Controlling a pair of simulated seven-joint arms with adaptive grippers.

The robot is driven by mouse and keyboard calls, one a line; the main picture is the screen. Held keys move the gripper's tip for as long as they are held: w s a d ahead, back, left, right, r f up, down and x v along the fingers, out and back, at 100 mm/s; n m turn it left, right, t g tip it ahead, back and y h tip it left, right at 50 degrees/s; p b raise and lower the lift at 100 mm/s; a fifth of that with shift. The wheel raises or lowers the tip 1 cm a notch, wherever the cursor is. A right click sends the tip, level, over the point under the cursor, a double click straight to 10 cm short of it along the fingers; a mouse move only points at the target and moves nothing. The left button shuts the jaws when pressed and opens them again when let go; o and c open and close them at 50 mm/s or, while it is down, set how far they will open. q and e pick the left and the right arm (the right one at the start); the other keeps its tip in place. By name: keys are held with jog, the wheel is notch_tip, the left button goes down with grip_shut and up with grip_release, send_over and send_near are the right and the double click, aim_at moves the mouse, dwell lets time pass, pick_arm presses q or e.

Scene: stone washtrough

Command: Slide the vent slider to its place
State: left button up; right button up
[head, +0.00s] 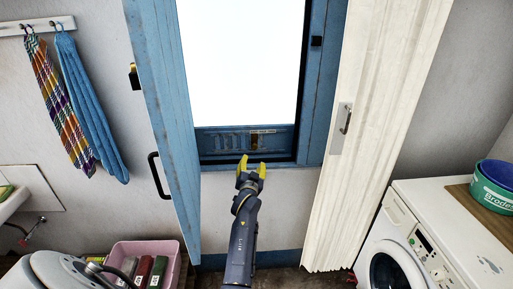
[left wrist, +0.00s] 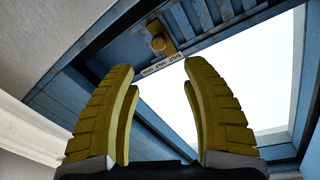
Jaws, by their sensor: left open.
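The vent slider shows as a small brass knob (head: 254,142) on the blue slatted vent panel (head: 225,142) at the foot of the window. In the left wrist view the knob (left wrist: 158,42) sits beyond the fingertips, beside a pale lettered label strip (left wrist: 163,65). The slats lie to the left of the knob in the head view. My left gripper (head: 253,166) is open and empty, with yellow fingers pointing at the panel from just below and in front. In the left wrist view its fingers (left wrist: 158,72) stand wide apart, clear of the knob. My right gripper is not in view.
A blue shutter (head: 165,110) with a black handle stands open on the left. A white door panel (head: 375,110) stands on the right. A washing machine (head: 420,235) is at lower right, a pink crate (head: 170,252) at lower left. Towels (head: 88,110) hang on the left wall.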

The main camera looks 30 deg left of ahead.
aim_at(255, 147)
pick_arm(q)
jog(key=x, duration=1.3)
jog(key=shift+w+a, duration=0.1)
jog(key=shift+w, duration=0.2)
jog(key=shift+c, duration=0.5)
grip_shut()
jog(key=shift+w, duration=0.1)
